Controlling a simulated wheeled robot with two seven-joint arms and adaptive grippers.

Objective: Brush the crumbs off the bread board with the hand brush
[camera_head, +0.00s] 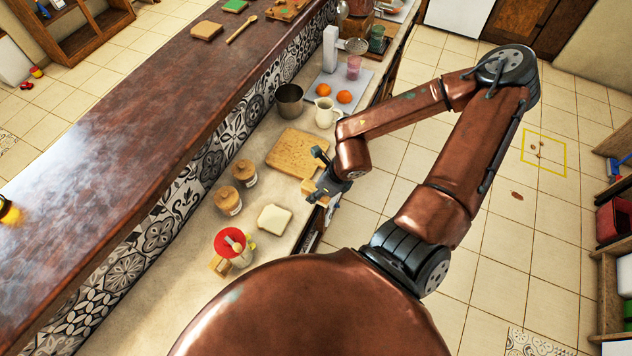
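The bread board (294,152) is a light wooden slab lying flat on the counter. Crumbs on it are too small to make out. A small tan block (309,187), possibly the hand brush, sits at the counter's front edge just below the board, partly covered by my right gripper. My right gripper (315,175) is beside the board's front right corner, its dark fingers spread apart, one near the board and one by the tan block. I cannot tell if it touches either. My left gripper is not in view.
A metal pot (290,101), a cream jug (326,113) and a tray with oranges (344,97) stand behind the board. Two lidded jars (228,200), a bread slice (274,219) and a red-topped container (230,241) stand nearer. A raised dark wooden bar (120,130) runs along the left.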

